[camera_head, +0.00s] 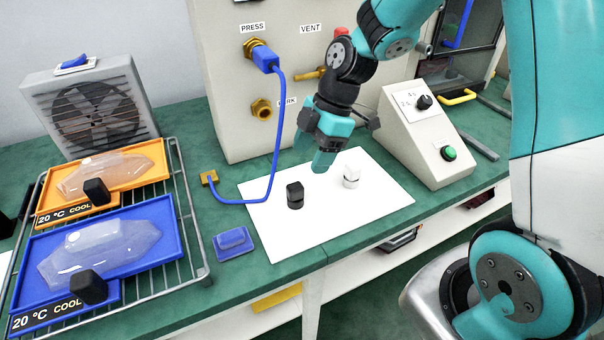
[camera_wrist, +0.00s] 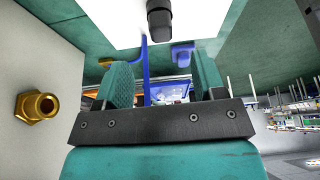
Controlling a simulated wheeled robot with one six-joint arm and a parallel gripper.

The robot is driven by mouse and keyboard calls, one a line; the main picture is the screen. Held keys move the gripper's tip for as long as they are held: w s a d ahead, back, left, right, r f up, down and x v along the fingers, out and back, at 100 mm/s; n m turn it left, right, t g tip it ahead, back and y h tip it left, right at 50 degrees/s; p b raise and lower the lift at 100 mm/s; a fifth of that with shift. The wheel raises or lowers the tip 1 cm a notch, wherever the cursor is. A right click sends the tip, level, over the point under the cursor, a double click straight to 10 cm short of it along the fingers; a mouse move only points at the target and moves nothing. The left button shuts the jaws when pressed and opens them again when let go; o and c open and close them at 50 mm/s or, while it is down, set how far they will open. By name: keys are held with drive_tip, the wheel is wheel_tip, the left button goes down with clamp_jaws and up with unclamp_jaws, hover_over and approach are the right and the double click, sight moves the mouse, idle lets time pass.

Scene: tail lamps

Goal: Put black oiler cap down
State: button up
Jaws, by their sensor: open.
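A black oiler cap (camera_head: 295,195) stands upright on the white sheet (camera_head: 335,215) on the green bench. It also shows at the top of the wrist view (camera_wrist: 159,18), beyond and apart from the fingertips. A similar white cap (camera_head: 351,175) stands on the sheet to its right. My gripper (camera_head: 318,163) is above the sheet, just behind and between the two caps in the head view. In the wrist view my gripper (camera_wrist: 160,85) has its two teal fingers spread with nothing between them.
A beige panel (camera_head: 235,80) with brass fittings stands behind, and a blue hose (camera_head: 280,120) runs down to the sheet's left edge. A control box (camera_head: 430,140) is at right. A wire rack (camera_head: 195,235) with orange and blue trays is at left, near a blue block (camera_head: 233,240).

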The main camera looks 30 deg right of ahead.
drive_tip(key=s+a+r+m, duration=0.4)
drive_tip(key=s+r+m, duration=0.1)
drive_tip(key=s, duration=0.4)
drive_tip(key=s+a+r+m, duration=0.4)
drive_tip(key=s+r+m, duration=0.2)
drive_tip(key=s, duration=0.3)
drive_tip(key=shift+s+r, duration=0.4)
drive_tip(key=shift+r, duration=0.1)
drive_tip(key=shift+a, duration=0.1)
wheel_tip(320, 180, up, 3)
drive_tip(key=p, duration=0.3)
drive_tip(key=shift+r, duration=0.1)
